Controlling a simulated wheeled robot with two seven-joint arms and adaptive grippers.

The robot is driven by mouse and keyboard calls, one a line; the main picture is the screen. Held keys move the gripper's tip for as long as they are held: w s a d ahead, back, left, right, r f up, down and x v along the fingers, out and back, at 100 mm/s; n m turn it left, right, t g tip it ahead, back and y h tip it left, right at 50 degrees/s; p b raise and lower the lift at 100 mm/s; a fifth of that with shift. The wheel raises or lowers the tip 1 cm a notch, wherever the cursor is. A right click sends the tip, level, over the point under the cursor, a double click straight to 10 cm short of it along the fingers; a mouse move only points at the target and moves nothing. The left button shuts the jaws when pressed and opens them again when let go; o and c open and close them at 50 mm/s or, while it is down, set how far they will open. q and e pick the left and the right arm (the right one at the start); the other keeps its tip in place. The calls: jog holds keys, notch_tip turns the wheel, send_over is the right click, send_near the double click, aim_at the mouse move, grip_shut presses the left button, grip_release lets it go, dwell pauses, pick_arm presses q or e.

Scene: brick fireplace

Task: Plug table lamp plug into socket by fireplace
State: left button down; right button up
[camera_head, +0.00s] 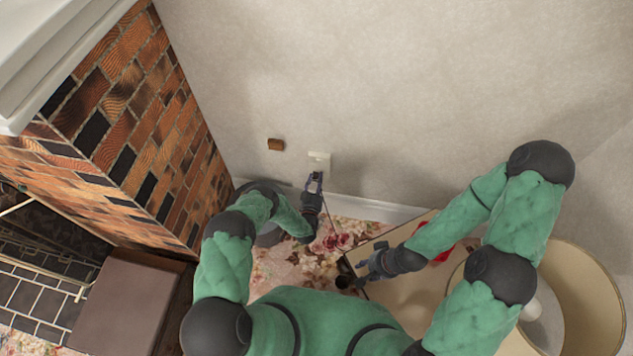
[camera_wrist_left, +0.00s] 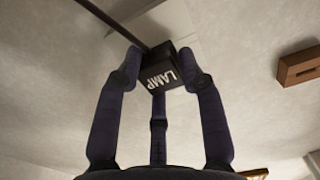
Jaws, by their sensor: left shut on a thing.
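My left gripper (camera_head: 315,183) is at the wall, just below the white socket (camera_head: 319,159). In the left wrist view its fingers (camera_wrist_left: 160,85) are shut on a black plug marked "LAMP" (camera_wrist_left: 158,76), with a dark cord running from it to the upper left. The pale socket plate (camera_wrist_left: 165,25) shows behind the plug, partly hidden by it. I cannot tell whether the plug touches the socket. My right gripper (camera_head: 365,272) is over the left edge of the side table, its fingers too small to read. The table lamp's cream shade (camera_head: 590,290) is at the lower right.
A brown wooden block (camera_head: 275,144) is on the wall left of the socket; it also shows in the left wrist view (camera_wrist_left: 299,66). The brick fireplace (camera_head: 140,100) stands at left. A beige side table (camera_head: 400,295) and a floral rug (camera_head: 290,262) lie below. The wall above is clear.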

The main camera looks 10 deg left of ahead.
pick_arm(q)
jog(key=shift+w, duration=0.75)
jog(key=c, duration=0.7)
grip_release()
jog(key=shift+s, duration=0.15)
jog(key=s, duration=1.1)
jog(key=shift+s, duration=0.35)
